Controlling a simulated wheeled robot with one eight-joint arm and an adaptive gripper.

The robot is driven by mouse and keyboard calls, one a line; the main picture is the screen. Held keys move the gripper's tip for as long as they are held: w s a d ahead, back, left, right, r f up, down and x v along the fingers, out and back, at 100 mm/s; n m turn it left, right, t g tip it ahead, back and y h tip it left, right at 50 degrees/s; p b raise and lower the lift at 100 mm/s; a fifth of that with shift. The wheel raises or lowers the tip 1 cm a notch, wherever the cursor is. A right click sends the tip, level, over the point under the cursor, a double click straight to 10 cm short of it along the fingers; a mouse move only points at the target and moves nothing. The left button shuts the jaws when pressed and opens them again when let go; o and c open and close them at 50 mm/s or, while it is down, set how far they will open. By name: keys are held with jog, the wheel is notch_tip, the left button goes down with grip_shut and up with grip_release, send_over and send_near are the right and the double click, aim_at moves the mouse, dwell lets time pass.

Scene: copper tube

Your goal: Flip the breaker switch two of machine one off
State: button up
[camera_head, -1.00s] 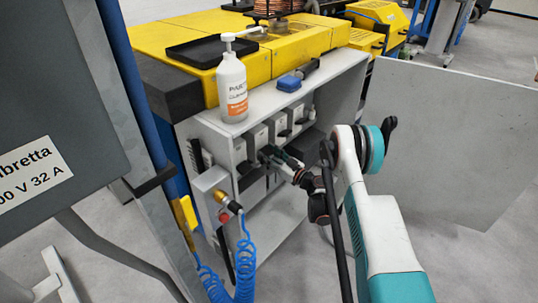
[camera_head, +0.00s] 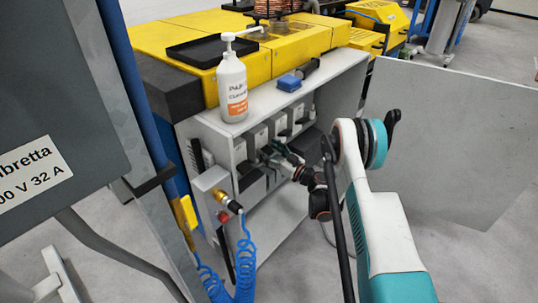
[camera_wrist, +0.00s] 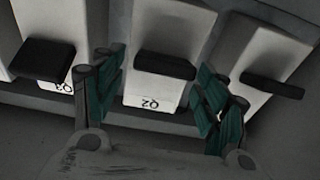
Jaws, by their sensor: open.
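The breaker marked Q2 (camera_wrist: 145,95) is in the middle of the wrist view, a pale block with a black lever (camera_wrist: 165,66) across its face; its label appears upside down. My gripper (camera_wrist: 158,78) is open, with one green-padded finger on each side of the Q2 block. Its fingertips are near the lever's two ends; I cannot tell whether they touch it. Nothing is held. In the head view my gripper (camera_head: 268,155) reaches into the open cabinet (camera_head: 328,92) in front of the row of breakers and partly hides them.
Breaker Q3 (camera_wrist: 42,60) is close on the left of the wrist view, and another breaker (camera_wrist: 272,65) on the right. The open cabinet door (camera_head: 450,140) stands right of my arm. A white pump bottle (camera_head: 232,88) and a blue object (camera_head: 289,83) sit on the cabinet top.

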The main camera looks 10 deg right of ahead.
aim_at(269, 152)
notch_tip(269, 152, up, 8)
dwell(0.4)
